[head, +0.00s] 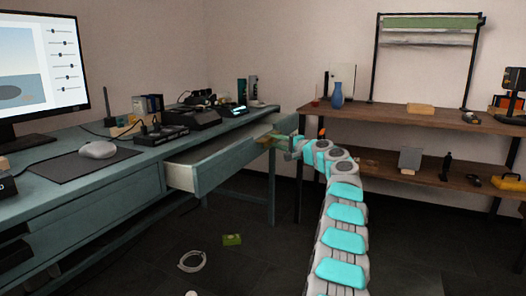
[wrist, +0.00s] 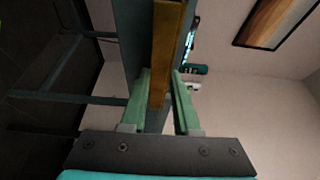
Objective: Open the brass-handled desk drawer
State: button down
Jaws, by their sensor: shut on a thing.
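The desk drawer (head: 220,166) is a teal-fronted drawer with pale sides, and it stands pulled out from the teal desk (head: 115,190). My gripper (head: 279,142) is at the drawer front, at its brass handle (head: 264,139). In the wrist view the brass handle (wrist: 167,50) runs as a long bar between the two green fingers of my gripper (wrist: 158,92). The fingers are shut on the bar. The drawer's inside is mostly hidden from the head camera.
A monitor (head: 45,65), a mouse (head: 98,150) and several devices stand on the desk. A wooden shelf unit (head: 430,118) stands at the right behind my arm.

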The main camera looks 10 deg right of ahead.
jog(key=s+d+b, duration=0.1)
jog(key=s+d, duration=1)
jog(key=d, duration=0.5)
jog(key=shift+s+f, duration=0.35)
jog(key=shift+f, duration=0.1)
jog(key=c, duration=0.9)
grip_release()
jog(key=shift+o, duration=0.9)
jog(key=shift+r, duration=0.2)
jog(key=shift+d+r, duration=0.1)
jog(key=v, duration=0.7)
jog(key=shift+s+d, duration=0.2)
jog(key=shift+s, duration=0.1)
